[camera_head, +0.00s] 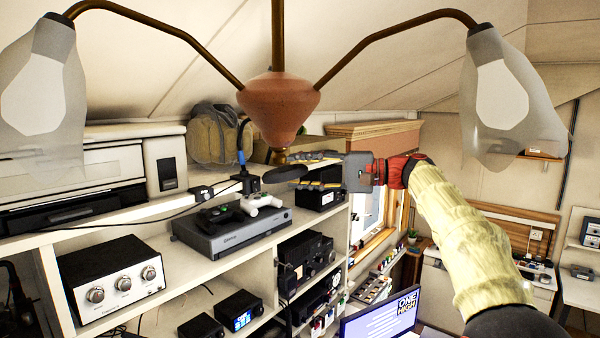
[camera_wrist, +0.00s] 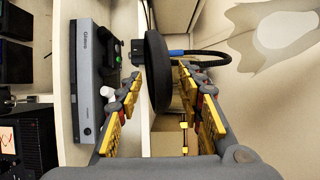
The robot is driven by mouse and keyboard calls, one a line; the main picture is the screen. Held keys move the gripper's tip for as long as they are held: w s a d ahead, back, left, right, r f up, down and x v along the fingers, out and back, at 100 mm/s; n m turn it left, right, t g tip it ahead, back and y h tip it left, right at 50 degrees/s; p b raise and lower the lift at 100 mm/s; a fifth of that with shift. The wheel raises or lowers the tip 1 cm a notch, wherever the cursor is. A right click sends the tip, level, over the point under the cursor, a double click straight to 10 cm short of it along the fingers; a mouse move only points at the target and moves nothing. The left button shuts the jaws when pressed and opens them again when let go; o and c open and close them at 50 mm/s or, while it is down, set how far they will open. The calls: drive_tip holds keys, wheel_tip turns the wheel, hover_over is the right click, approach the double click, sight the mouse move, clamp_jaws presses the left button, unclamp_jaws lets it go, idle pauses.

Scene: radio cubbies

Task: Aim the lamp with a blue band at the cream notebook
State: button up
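The lamp with the blue band (camera_head: 241,158) stands on top of the shelf unit, with a thin black curved neck and a dark rounded head (camera_head: 284,174). In the wrist view its dark head (camera_wrist: 157,72) lies between my fingers, and the blue band (camera_wrist: 177,53) shows on the neck behind. My gripper (camera_head: 306,171) reaches in from the right with its yellow-padded fingers apart, one above and one below the head's level. In the wrist view, gaps show between the head and the fingers. I cannot make out a cream notebook in either view.
A grey console (camera_head: 232,232) with game controllers (camera_head: 262,203) sits below and left of the lamp head. A printer (camera_head: 75,178) and a green-brown bag (camera_head: 217,140) are on the shelf top. A hanging chandelier (camera_head: 279,104) fills the space above my gripper.

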drive_tip(key=s+d, duration=0.2)
drive_tip(key=d, duration=0.9)
drive_tip(key=shift+d+r, duration=0.15)
drive_tip(key=shift+d, duration=0.25)
drive_tip(key=shift+s, duration=0.1)
